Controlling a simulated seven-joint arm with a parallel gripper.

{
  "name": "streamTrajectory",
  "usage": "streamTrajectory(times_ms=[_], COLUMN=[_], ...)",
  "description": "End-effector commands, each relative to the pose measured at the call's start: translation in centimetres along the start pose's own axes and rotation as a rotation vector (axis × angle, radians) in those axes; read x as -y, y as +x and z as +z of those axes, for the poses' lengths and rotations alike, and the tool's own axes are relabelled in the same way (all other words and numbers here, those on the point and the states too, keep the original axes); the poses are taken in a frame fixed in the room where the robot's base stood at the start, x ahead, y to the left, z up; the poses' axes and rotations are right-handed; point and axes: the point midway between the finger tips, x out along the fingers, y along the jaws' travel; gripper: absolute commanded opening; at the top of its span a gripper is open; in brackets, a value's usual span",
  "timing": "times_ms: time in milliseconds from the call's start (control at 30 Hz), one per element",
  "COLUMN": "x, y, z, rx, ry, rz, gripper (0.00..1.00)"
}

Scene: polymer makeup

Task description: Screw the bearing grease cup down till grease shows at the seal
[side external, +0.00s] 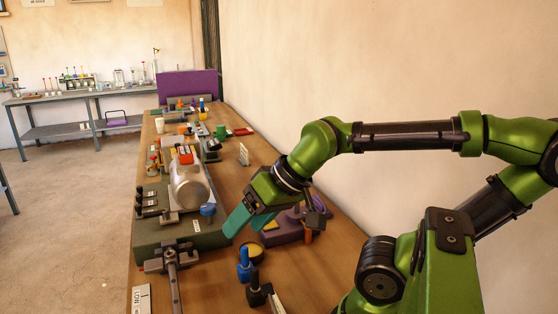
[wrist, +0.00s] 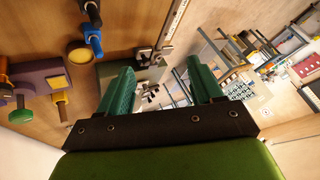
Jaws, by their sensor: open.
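My gripper (side external: 240,218) is open with its two teal fingers pointing down above the bench, just right of a silver cylindrical machine (side external: 190,190) on a green base (side external: 185,236). The fingers show apart and empty in the wrist view (wrist: 163,85). A small blue round part (side external: 208,209) sits at the machine's near right end, left of my fingers and apart from them; I cannot tell whether it is the grease cup. The seal and any grease are too small to make out.
A blue-handled part (side external: 245,262) and a black clamp (side external: 257,290) stand on the near bench. A purple fixture (side external: 285,232) is right of my gripper. A lever (side external: 174,268) projects at the near edge of the green base. Several small items crowd the far bench.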

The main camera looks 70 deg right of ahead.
Motion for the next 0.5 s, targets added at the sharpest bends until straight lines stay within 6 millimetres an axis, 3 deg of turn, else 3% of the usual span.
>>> streamTrajectory(times_ms=[367, 500], x=[-0.2, -2.0], y=[0.0, 1.0], z=[-0.1, -1.2], rx=[0.0, 0.027], ry=[0.006, 0.081], rz=[0.005, 0.047], gripper=[0.65, 0.65])
